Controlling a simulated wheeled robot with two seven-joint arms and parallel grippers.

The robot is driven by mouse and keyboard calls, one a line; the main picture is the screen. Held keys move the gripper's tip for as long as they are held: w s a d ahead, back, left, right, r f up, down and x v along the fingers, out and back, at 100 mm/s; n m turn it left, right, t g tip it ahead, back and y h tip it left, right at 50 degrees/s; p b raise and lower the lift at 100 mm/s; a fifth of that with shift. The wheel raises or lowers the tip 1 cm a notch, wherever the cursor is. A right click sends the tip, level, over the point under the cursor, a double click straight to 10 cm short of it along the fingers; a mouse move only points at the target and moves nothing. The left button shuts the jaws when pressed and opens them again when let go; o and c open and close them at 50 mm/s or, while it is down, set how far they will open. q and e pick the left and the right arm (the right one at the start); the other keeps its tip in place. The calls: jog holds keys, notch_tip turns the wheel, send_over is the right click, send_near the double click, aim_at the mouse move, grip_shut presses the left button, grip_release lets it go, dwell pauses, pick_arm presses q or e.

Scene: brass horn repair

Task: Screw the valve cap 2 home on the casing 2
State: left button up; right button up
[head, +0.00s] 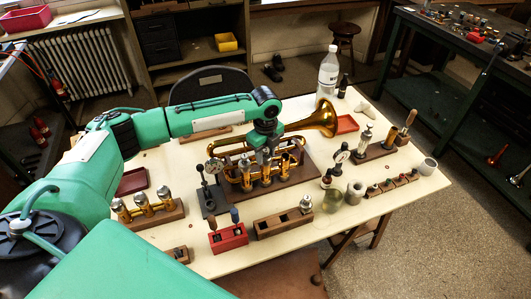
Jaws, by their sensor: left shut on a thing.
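The brass horn (322,116) lies on a brown wooden board (305,174) on the table, its bell to the upper right. Its upright valve casings stand in a row at the front of the horn, and the middle one, casing 2 (266,178), is under my left gripper (265,157). My left gripper points down and is shut at the top of this casing. The valve cap 2 is hidden between its fingers, too small to make out. I cannot tell how far down the cap sits. My right gripper is not in view.
A dial gauge stand (209,195) is close left of the horn. A red block (229,238) and a wooden block with holes (283,223) lie in front. A glass flask (329,194) and a clear bottle (328,73) stand to the right.

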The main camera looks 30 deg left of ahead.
pick_arm(q)
jog(key=shift+r+m+p, duration=0.15)
jog(key=shift+m+p, duration=0.25)
jog(key=shift+m, duration=0.1)
jog(key=shift+m+p, duration=0.45)
jog(key=shift+m, duration=0.35)
jog(key=shift+m+p, duration=0.35)
jog(key=shift+m, duration=0.95)
jog(key=shift+m+p, duration=0.55)
jog(key=shift+m, duration=0.55)
jog(key=m, duration=0.3)
jog(key=shift+f, duration=0.2)
jog(key=shift+p, duration=0.3)
